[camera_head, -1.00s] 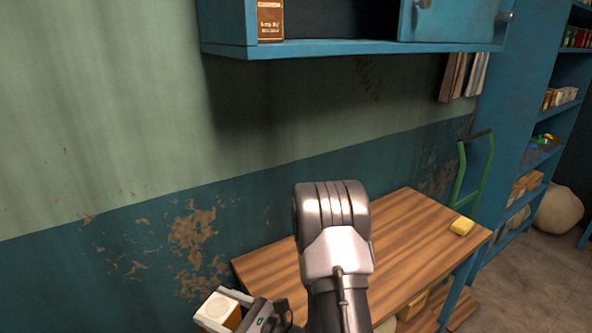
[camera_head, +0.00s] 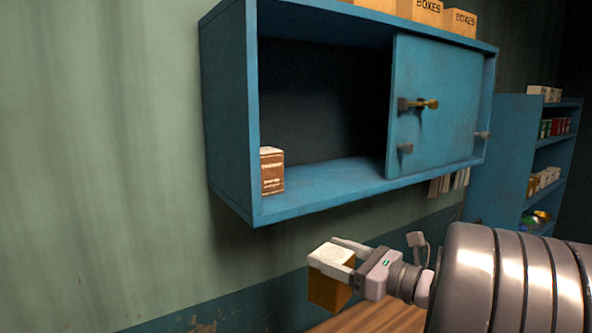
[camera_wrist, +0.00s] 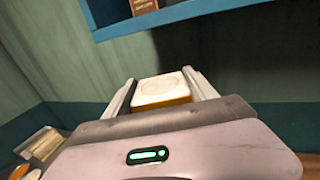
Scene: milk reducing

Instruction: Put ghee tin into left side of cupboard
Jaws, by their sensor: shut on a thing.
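The ghee tin (camera_head: 329,291) is a squarish tin with a pale top and orange-brown sides. My gripper (camera_head: 331,257) is shut on it, one finger on each side, and holds it in the air below the cupboard. In the wrist view the tin's white top (camera_wrist: 161,88) shows between the two fingers. The blue cupboard (camera_head: 290,209) hangs on the wall above. Its left side is open, and a sliding door (camera_head: 440,100) covers its right side. A brown box (camera_head: 272,171) stands at the front left corner of the open side.
The cupboard floor right of the brown box is bare up to the door. Boxes (camera_head: 428,12) stand on top of the cupboard. A wooden table (camera_head: 375,318) is below, and a blue shelf (camera_head: 495,150) with goods stands at right.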

